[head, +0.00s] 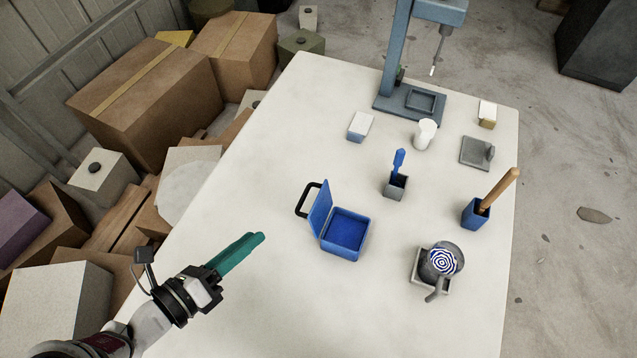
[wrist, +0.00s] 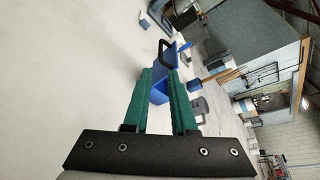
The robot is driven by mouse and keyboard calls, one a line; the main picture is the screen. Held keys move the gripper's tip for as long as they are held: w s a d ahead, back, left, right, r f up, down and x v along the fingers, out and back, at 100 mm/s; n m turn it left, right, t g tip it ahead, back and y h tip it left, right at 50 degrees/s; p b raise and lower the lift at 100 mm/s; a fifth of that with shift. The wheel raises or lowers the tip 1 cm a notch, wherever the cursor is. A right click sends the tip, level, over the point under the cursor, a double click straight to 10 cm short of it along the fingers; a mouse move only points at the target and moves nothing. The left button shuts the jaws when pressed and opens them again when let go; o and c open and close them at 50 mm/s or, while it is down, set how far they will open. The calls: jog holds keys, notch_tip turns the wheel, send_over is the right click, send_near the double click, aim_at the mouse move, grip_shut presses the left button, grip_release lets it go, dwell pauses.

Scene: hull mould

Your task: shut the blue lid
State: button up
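A blue box (head: 345,234) stands open on the white table, with its blue lid (head: 320,208) raised on its left side, tilted up. A black loop handle (head: 308,199) sticks out from the lid's far left side. My gripper (head: 262,238), with teal fingers, is to the left of the box, apart from it and above the table. In the wrist view my gripper (wrist: 160,72) has a gap between its fingers and nothing held. The lid (wrist: 168,54) and handle (wrist: 164,45) show just beyond the fingertips, and part of the box (wrist: 159,92) shows between the fingers.
A grey cup with a blue tool (head: 397,185), a blue holder with a wooden stick (head: 475,213) and a grey tray with a round patterned object (head: 440,262) stand right of the box. A grey-blue stand (head: 395,60) is at the back. The table's left and front are clear.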

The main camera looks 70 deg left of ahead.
aim_at(313, 208)
jog(key=x, duration=1.3)
jog(key=shift+w, duration=0.25)
grip_shut()
dwell(0.6)
